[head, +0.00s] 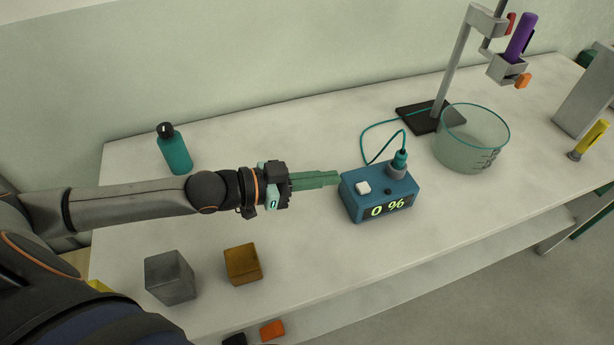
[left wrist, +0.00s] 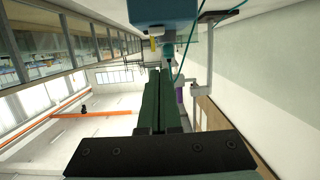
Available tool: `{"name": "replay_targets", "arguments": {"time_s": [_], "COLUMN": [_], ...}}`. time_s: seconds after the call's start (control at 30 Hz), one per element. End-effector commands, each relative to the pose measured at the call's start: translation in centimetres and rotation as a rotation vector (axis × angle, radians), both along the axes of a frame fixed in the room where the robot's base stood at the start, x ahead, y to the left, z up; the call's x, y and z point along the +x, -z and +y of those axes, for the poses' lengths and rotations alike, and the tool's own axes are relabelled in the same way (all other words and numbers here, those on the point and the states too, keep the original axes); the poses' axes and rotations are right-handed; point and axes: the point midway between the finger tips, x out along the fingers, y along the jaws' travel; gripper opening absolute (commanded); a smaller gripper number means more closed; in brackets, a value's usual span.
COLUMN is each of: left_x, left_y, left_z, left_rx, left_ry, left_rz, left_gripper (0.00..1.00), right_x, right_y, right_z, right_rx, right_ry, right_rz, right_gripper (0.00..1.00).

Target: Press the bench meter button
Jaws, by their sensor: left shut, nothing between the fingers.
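The bench meter (head: 380,193) is a blue box on the bench, with a display reading "0 %" on its front. In the left wrist view the closed fingers (left wrist: 158,75) point at the blue meter (left wrist: 165,10) at the top edge. My right gripper is not in view.
A teal probe (head: 399,160) with a cable stands on the meter. A glass beaker (head: 470,140) and a clamp stand (head: 450,75) are behind right. A teal bottle (head: 174,150), a grey cube (head: 170,277) and a brown cube (head: 242,263) are near my left arm.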

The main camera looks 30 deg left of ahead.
Motion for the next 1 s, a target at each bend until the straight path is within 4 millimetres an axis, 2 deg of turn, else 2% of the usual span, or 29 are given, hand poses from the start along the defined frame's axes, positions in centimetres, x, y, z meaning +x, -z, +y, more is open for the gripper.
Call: {"name": "replay_targets", "arguments": {"time_s": [0.1,0.33,1.0], "left_x": [-1.2,-2.2,-2.5], "left_y": [-0.3,-0.8,-1.0], "left_z": [1.1,2.1,2.4], "left_rx": [0.003,0.001,0.0], "left_ry": [0.002,0.001,0.003], "left_rz": [0.001,-0.001,-0.003], "left_gripper": [0.0,0.0,0.0], "right_x": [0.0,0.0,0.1], "right_y": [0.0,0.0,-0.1], "right_z": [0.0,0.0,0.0], "right_rx": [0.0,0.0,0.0], "right_ry": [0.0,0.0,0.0], "right_rz": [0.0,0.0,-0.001], "right_gripper": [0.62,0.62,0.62]}}
